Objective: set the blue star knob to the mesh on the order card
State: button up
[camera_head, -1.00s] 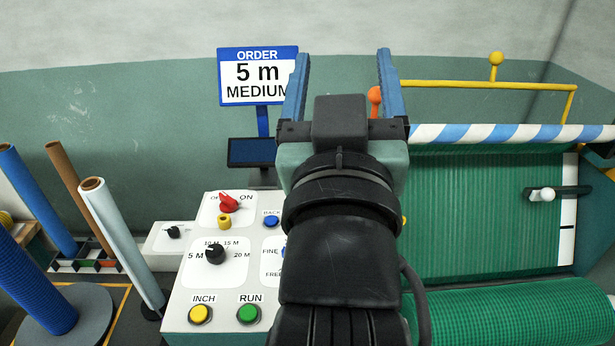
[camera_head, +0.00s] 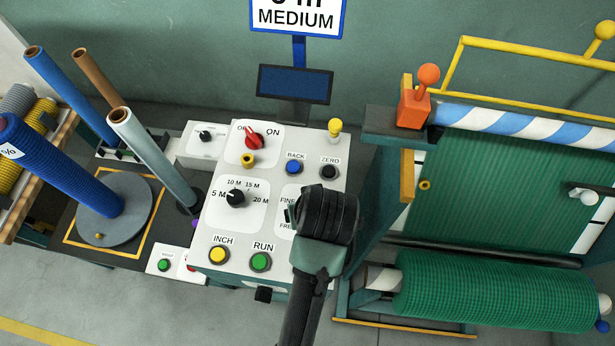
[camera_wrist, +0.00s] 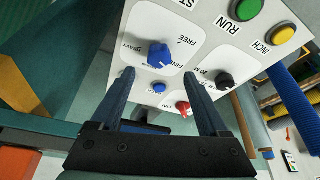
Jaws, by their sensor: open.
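The blue star knob (camera_wrist: 158,54) shows in the wrist view on a white panel plate, with FREE and part of FINE legible beside it and other lettering too small to read. In the head view my arm hides it; only the edge of its plate (camera_head: 286,202) shows. The order card (camera_head: 297,18) reads MEDIUM, its upper part cut off by the frame. My gripper (camera_wrist: 159,76) is open and empty; its two fingers point towards the knob, one to each side in the picture, apparently short of it. In the head view its fingers are hidden.
The control panel also carries a black length knob (camera_head: 236,198), a red switch (camera_head: 254,142), blue BACK button (camera_head: 294,167), yellow INCH button (camera_head: 219,255) and green RUN button (camera_head: 261,262). The green net machine (camera_head: 500,190) stands right, tall rolls (camera_head: 65,170) left.

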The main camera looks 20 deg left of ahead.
jog(key=p+x, duration=0.1)
jog(key=x, duration=0.6)
jog(key=shift+w+a+f, duration=0.1)
jog(key=shift+w+f, duration=0.1)
jog(key=shift+w, duration=0.05)
grip_shut()
